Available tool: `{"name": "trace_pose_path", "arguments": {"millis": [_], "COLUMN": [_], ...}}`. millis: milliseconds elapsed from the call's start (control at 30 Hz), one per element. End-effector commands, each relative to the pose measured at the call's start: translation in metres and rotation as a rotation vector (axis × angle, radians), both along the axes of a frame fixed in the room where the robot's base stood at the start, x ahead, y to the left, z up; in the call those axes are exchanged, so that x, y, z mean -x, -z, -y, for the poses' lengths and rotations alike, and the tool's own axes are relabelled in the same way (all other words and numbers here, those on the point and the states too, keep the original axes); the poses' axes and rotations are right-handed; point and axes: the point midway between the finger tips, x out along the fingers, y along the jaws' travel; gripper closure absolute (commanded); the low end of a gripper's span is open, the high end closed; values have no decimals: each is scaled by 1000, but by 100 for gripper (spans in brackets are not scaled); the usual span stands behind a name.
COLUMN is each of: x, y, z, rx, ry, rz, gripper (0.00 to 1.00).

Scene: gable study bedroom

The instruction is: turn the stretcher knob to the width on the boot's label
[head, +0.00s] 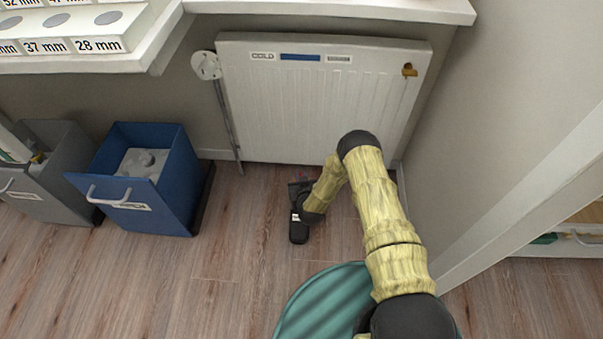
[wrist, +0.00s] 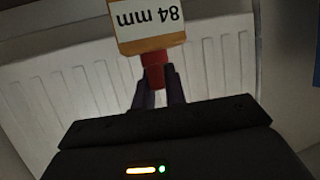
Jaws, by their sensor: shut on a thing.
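My gripper (wrist: 158,90) is shut on a red piece (wrist: 154,70) in the wrist view. This red piece joins an orange-edged block (wrist: 150,44) whose white face reads "84 mm" upside down. The block's upper part is cut off by the picture's top edge. I cannot make out a boot or a stretcher knob for certain in either view.
A white radiator (head: 315,105) stands behind my gripper. A blue bin (head: 170,190) and a grey bin (head: 50,185) stand at the left. A white ledge with width labels (head: 100,45) is at the upper left. Wooden floor (head: 225,265) is clear at the front left.

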Motion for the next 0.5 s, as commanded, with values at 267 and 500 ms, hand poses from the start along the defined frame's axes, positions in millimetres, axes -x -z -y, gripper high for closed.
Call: {"name": "trace_pose_path", "arguments": {"millis": [267, 500], "x": [0, -1], "y": [-2, 0], "z": [-2, -2], "rx": [-2, -3], "ry": [262, 492], "rz": [2, 3], "gripper": [100, 100]}}
